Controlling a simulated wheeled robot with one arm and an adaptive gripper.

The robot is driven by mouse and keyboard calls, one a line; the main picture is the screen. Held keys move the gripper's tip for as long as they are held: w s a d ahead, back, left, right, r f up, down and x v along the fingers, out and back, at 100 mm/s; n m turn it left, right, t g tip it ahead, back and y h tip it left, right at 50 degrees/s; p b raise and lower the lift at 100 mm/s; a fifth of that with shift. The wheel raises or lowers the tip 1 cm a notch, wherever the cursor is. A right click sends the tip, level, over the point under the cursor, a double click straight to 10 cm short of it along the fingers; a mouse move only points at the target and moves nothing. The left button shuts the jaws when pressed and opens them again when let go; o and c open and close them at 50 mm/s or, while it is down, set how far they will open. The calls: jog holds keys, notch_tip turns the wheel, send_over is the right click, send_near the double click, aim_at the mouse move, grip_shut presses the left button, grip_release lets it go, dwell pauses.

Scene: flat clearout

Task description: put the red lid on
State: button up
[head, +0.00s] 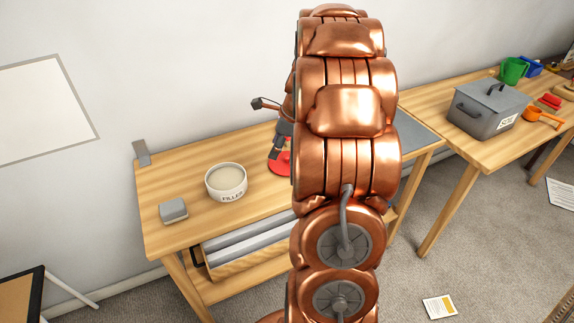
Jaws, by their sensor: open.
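The red lid (283,168) lies on the wooden table, partly hidden behind my copper arm. My gripper (275,152) is open just over the lid, and its fingers are mostly hidden by the arm. I cannot tell whether they touch the lid. A white round tub labelled FILLER (227,194) stands upright on the same table, to the left of the lid. Its top is uncovered and pale filling shows inside.
A grey block (173,211) lies left of the tub on the table (190,178). Boxes sit on the shelf below. On the right table stand a grey lidded box (485,118), a green mug (513,70) and an orange scoop (541,117). Paper (440,307) lies on the floor.

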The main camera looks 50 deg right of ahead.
aim_at(288, 156)
jog(key=d+f+m, duration=0.1)
jog(key=d, duration=0.1)
jog(key=d+f+m, duration=0.1)
jog(key=d+m, duration=0.1)
jog(key=d, duration=0.1)
jog(key=d+f+m, duration=0.1)
jog(key=d, duration=0.2)
jog(key=shift+t+h, duration=0.3)
jog(key=shift+t, duration=0.1)
jog(key=shift+s+p+x, duration=0.2)
jog(key=shift+p+x, duration=0.45)
jog(key=shift+x, duration=2.95)
jog(key=shift+f, duration=0.1)
grip_shut()
